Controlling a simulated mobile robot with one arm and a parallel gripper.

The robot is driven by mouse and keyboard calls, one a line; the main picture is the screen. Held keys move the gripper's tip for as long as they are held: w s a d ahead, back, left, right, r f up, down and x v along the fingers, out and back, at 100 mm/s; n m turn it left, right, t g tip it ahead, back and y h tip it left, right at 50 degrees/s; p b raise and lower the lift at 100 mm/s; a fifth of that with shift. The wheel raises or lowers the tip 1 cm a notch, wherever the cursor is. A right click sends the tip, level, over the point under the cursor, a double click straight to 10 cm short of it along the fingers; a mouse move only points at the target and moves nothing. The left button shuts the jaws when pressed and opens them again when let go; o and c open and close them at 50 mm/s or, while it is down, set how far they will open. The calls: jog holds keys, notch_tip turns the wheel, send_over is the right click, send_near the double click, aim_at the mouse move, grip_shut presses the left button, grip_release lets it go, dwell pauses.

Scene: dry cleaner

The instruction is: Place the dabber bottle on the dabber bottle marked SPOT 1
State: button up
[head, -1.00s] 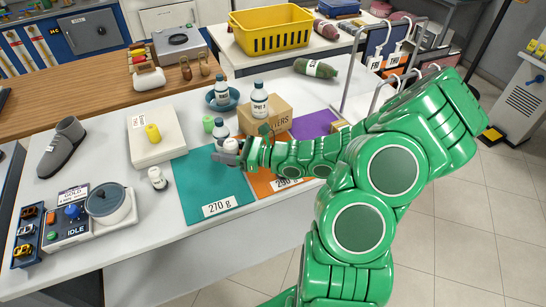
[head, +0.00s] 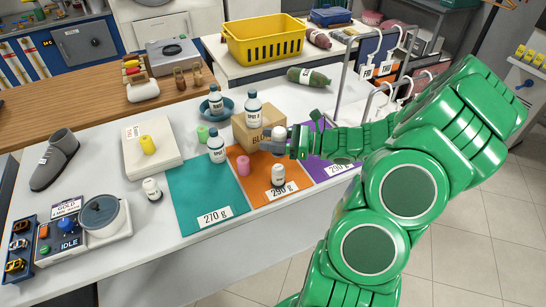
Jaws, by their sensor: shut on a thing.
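My gripper (head: 270,144) is shut on a small pale bottle with a rounded grey-white top (head: 279,133), held above the orange mat in front of the cardboard box. Its label and lower part are mostly hidden by the fingers. Blue-capped dabber bottles with SPOT labels stand upright: one on the box (head: 254,110), one in a blue bowl (head: 215,99), one on the teal mat (head: 216,148). Their numbers are too small to read surely. A white bottle (head: 278,175) stands on the orange mat below my gripper. Another white bottle (head: 152,189) stands left of the teal mat.
A pink cylinder (head: 243,167) is on the orange mat (head: 261,187), close to the held bottle. A green cylinder (head: 203,133) stands behind the teal mat (head: 195,190). The cardboard box (head: 244,137) and hanger rack (head: 347,75) stand behind. A yellow cylinder (head: 148,144) sits on a pale slab.

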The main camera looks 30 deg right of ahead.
notch_tip(320, 180, down, 6)
dwell(0.6)
jog(key=shift+f, duration=0.15)
jog(key=o, duration=1.2)
jog(key=shift+o, duration=0.2)
jog(key=v, duration=1.2)
jog(key=shift+a+r, duration=0.1)
jog(key=shift+r, duration=0.1)
